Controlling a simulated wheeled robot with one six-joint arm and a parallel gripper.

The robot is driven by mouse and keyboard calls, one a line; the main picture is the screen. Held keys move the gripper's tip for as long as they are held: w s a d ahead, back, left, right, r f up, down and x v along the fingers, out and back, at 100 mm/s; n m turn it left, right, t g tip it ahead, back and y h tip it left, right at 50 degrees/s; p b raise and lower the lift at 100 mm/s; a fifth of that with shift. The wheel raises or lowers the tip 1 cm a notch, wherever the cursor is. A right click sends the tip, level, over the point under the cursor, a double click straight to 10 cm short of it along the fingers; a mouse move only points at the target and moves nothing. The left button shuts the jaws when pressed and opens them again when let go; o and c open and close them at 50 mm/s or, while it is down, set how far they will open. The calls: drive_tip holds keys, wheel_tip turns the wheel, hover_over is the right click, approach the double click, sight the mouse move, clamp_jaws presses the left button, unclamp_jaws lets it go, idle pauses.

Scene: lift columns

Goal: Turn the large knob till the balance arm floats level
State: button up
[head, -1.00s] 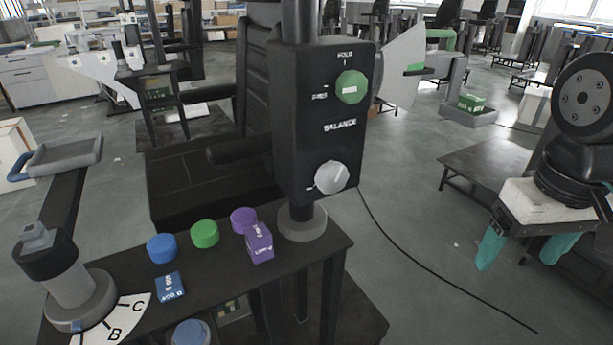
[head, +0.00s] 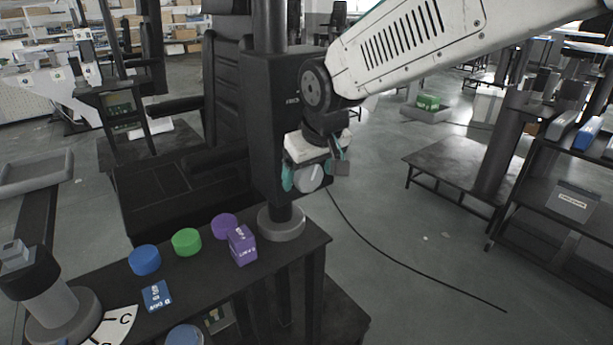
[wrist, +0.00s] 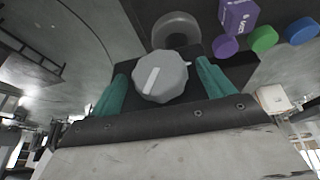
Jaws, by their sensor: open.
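The light grey knob (head: 308,178) sits low on the front of the black column box (head: 262,120). It also shows in the wrist view (wrist: 160,76), with a pale bar tilted across its face. My gripper (head: 307,174) is at this knob, its teal fingers open on either side. In the wrist view (wrist: 162,84) gaps show between the fingers and the knob, so they look apart from it. My arm hides the green knob and the BALANCE label on the box. The pale fan-shaped plate with a green pointer, beside the box, is mostly hidden too, so I cannot tell whether the balance arm is level.
A black bench (head: 296,250) below holds blue, green and purple round caps, a purple block (head: 242,245) and a blue block (head: 158,296). A lettered dial stands at its left end. A cable crosses the floor at right. A dark chair stands behind.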

drive_tip(key=shift+x, duration=0.8)
drive_tip(key=c, duration=1)
drive_tip(key=shift+g+y, duration=0.7)
drive_tip(key=shift+y, duration=0.3)
drive_tip(key=o, duration=1)
